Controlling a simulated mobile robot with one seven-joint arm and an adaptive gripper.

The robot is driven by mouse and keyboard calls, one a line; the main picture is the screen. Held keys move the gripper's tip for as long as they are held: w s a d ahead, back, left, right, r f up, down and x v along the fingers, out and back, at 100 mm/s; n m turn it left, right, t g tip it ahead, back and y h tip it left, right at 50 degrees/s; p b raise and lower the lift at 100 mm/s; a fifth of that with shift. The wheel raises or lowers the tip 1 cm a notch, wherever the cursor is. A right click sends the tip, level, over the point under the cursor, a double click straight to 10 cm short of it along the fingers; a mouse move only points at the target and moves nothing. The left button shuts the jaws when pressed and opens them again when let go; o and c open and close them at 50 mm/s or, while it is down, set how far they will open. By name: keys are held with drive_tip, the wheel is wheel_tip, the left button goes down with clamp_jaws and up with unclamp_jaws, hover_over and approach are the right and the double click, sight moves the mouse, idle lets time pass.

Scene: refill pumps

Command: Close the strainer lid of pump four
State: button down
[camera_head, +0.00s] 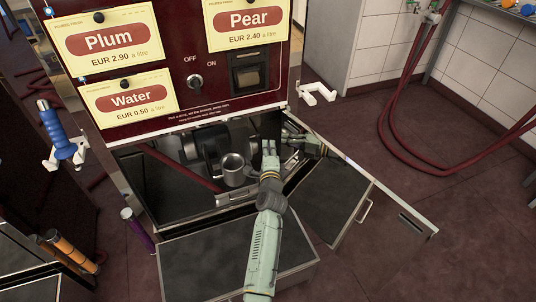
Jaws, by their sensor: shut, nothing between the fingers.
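A dark red pump (182,92) stands with its lower compartment open; no pump number is readable. Inside is a grey metal cup-shaped part (233,166), upright, its round top showing. It may be the strainer; I cannot make out its lid or how far that is open. My pale green arm (264,245) comes up from the bottom and bends into the right half of the compartment.
An open compartment door (362,228) with a handle stands to the right. A dark flat-topped panel or drawer (195,265) lies in front. Blue (58,135) and orange (72,253) nozzles are at left. Red hoses (386,122) hang at right; the floor beyond the door is clear.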

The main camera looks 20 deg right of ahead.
drive_tip(key=shift+b+x, duration=0.35)
drive_tip(key=shift+x, duration=1.85)
drive_tip(key=shift+a+r, duration=0.1)
drive_tip(key=shift+a, duration=0.05)
